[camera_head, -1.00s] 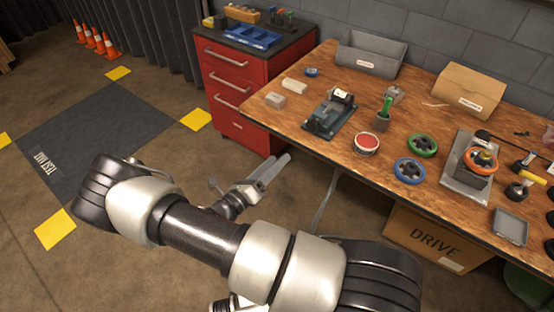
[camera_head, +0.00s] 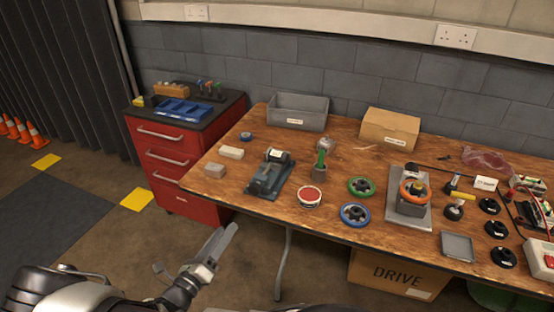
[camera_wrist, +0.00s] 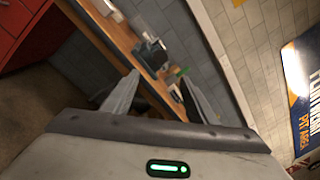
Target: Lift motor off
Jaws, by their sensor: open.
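A dark cylinder with a white label, which looks like the motor (camera_head: 277,156), sits on a blue-grey base (camera_head: 262,182) on the left part of the wooden bench. A dark shape that seems to be the same unit shows in the wrist view (camera_wrist: 150,52), beyond the fingertips. My gripper (camera_head: 229,232) is in front of the bench's left front edge, apart from the motor and over the floor side. In the wrist view my gripper (camera_wrist: 162,82) has its two fingers well apart, with nothing held between them.
On the bench (camera_head: 240,200), a green-handled tool in a cup (camera_head: 320,165) and a red-topped tin (camera_head: 309,196) stand right of the motor. Pale blocks (camera_head: 231,152) lie left. A grey bin (camera_head: 297,112) stands behind. A red drawer cabinet (camera_head: 180,165) adjoins the left end.

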